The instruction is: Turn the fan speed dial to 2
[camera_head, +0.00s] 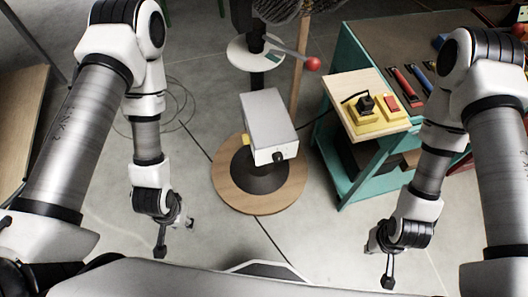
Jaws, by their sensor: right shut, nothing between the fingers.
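A white box (266,118) stands over a dark round foot on a wooden disc. A small black knob (278,157) sits on its front face; this may be the fan speed dial, but no numbers are readable. A fan cage (276,8) is cut off at the top edge. My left gripper (168,246) hangs low, left of and nearer than the box, apart from it; its finger opening cannot be made out. My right gripper (388,280) hangs low at the right, shut and empty, apart from everything.
A lever with a red ball (312,64) sticks out from a white disc (255,53) behind the box. A teal workbench (344,160) at right carries a wooden board (349,85) with a yellow control with black and red parts (392,103).

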